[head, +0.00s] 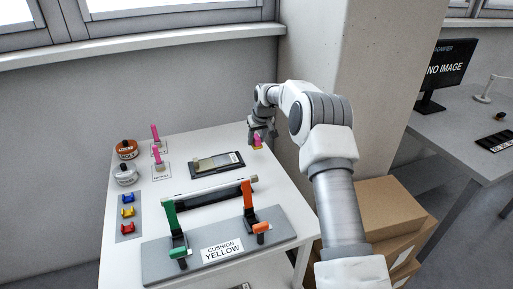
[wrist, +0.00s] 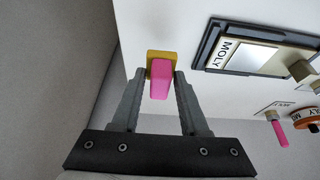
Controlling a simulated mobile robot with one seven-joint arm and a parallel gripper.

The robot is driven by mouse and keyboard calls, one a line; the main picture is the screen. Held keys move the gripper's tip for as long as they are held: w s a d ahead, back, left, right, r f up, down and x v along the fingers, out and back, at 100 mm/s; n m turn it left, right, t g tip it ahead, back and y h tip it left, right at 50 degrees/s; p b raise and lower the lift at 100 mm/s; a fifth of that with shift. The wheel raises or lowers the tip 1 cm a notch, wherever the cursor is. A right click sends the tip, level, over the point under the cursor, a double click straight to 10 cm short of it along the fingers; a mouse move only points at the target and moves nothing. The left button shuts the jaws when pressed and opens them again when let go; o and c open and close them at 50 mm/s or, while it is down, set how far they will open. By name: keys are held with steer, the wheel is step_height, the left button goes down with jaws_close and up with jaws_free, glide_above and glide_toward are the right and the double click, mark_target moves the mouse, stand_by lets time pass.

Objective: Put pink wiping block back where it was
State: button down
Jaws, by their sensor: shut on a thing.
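My gripper (head: 257,138) is at the far right corner of the white table (head: 290,205). It is shut on the pink wiping block (wrist: 160,82), which has a yellow part (wrist: 153,55) at its far end. The block shows small and partly hidden by the fingers in the head view (head: 257,143). In the wrist view the gripper fingers (wrist: 160,78) are on either side of the pink part. I cannot tell whether the block touches the table. A dark MOLY tray (head: 240,156) lies left of the gripper; it also shows in the wrist view (wrist: 210,50).
Two pink-handled items (head: 155,132) stand on white cards at the left, beside an orange-topped tin (head: 126,150) and a grey tin (head: 125,176). A grey CUSHION YELLOW stand (head: 155,262) with green and orange clamps fills the front. The wall is close behind the gripper.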

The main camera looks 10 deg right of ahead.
mark_target(256, 147)
steer(key=shift+f, duration=2)
steer(key=shift+f, duration=0.2)
steer(key=shift+c, duration=2.1)
jaws_free()
